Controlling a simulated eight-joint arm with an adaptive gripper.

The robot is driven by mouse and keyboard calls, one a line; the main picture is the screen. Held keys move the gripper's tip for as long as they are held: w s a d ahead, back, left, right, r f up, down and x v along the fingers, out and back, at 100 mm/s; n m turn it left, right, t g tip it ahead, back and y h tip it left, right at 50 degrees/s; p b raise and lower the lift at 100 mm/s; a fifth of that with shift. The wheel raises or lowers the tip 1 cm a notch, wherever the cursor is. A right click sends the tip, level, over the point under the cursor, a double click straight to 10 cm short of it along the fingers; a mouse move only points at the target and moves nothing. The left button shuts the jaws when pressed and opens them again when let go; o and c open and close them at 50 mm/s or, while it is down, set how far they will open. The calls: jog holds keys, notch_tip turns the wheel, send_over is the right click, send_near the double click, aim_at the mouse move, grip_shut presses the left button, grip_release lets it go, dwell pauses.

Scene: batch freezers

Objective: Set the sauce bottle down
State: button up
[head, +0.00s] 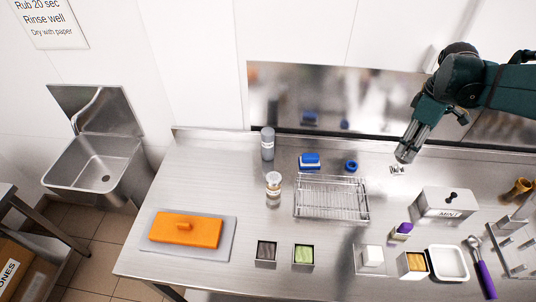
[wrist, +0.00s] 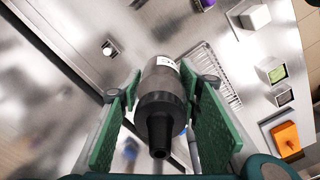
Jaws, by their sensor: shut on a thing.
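My gripper (wrist: 160,84) is shut on the sauce bottle (wrist: 161,104), a grey bottle with a black tapered nozzle. In the wrist view the bottle lies between the two green finger pads, its nozzle toward the camera. In the head view my gripper (head: 421,118) is at the right, tilted, above the back of the steel counter (head: 205,180). The bottle's grey end (head: 405,154) points down toward the counter there and seems to be held above it; the exact gap is hard to tell. Its far end is hidden in the wrist view.
A wire rack (head: 331,199), a blue round item (head: 351,166) and another grey bottle (head: 267,145) stand left. Counter between rack and MINT container is mostly bare.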

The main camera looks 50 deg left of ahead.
jog(key=s+a, duration=0.4)
jog(key=a, duration=1.3)
jog(key=s+a, duration=1.3)
jog(key=a, duration=0.4)
jog(key=s+a, duration=1.3)
jog(key=a, duration=0.5)
notch_tip(320, 180, down, 11)
jog(key=shift+s+f+n, duration=0.15)
jog(key=shift+s+n, duration=0.05)
jog(key=shift+n, duration=0.1)
jog(key=shift+d, duration=0.1)
notch_tip(320, 180, down, 6)
jog(key=shift+p, duration=0.4)
jog(key=shift+f, duration=0.2)
jog(key=shift+f, duration=1.8)
